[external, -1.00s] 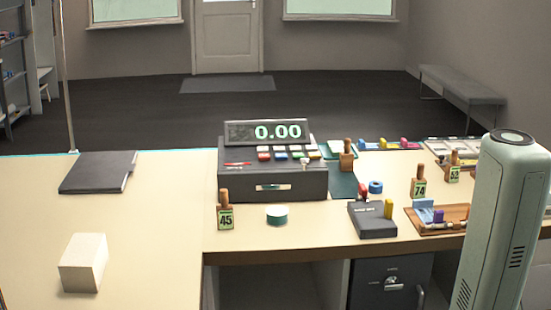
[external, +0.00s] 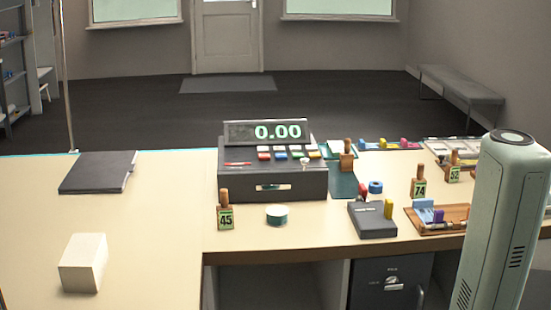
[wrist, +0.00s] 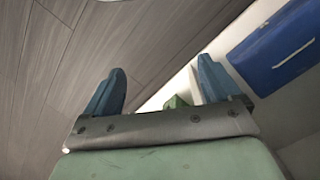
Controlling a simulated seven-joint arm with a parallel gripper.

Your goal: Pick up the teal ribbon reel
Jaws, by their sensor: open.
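The reel cannot be made out in the wrist view. My gripper is outside the external view, so its distance from the reel cannot be told.
A white block (external: 83,263) lies at left. The wrist view shows plank floor and a blue object (wrist: 275,45).

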